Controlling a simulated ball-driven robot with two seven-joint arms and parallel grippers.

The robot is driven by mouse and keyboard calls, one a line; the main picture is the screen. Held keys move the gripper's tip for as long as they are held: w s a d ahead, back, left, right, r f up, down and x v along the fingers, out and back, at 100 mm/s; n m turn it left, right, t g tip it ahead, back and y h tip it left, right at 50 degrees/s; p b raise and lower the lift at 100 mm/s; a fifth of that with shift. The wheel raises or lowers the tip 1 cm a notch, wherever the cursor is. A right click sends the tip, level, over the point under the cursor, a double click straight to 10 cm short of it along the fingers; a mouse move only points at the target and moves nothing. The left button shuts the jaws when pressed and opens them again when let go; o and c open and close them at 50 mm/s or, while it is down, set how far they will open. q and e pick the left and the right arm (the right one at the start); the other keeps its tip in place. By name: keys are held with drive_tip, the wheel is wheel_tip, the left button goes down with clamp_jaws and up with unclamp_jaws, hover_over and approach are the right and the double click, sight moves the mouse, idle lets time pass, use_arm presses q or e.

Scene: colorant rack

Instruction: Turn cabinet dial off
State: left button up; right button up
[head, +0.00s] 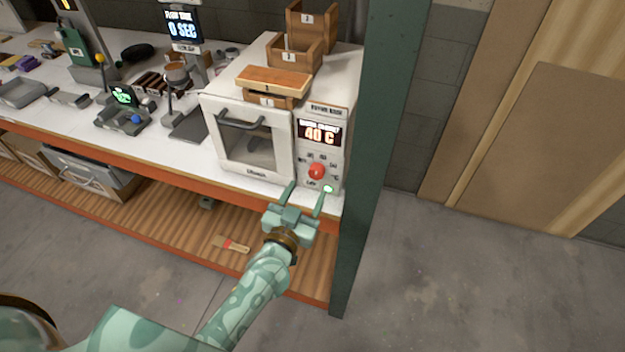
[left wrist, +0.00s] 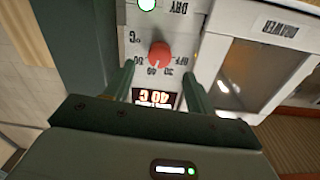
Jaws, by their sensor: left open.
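The white drying cabinet (head: 248,178) stands at the right end of the bench. Its red dial (head: 317,171) is on the right-hand panel, under a display (head: 320,133) reading 40 C. The dial also shows in the left wrist view (left wrist: 160,54), where the panel is upside down and OFF stands among the labels around it. A lit green button (head: 328,188) is below the dial. My left gripper (head: 306,191) is open and empty in front of the lower panel. In the wrist view its fingers lie either side of the dial, apart from it. My right gripper is out of view.
A green post (head: 374,130) rises close to the right of the cabinet. Wooden drawers (head: 295,50) are stacked on its top. Scales and other tools stand on the bench to the left. A brush (head: 231,244) lies on the lower shelf. The floor (head: 450,280) at right is clear.

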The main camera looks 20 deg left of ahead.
sight(315, 175)
use_arm(q)
drive_tip(key=w, duration=0.5)
drive_tip(key=shift+w+d+b, duration=0.1)
drive_tip(key=shift+d+b, duration=0.1)
drive_tip(key=shift+b, duration=0.1)
drive_tip(key=c, duration=1)
drive_tip(key=shift+o, duration=0.2)
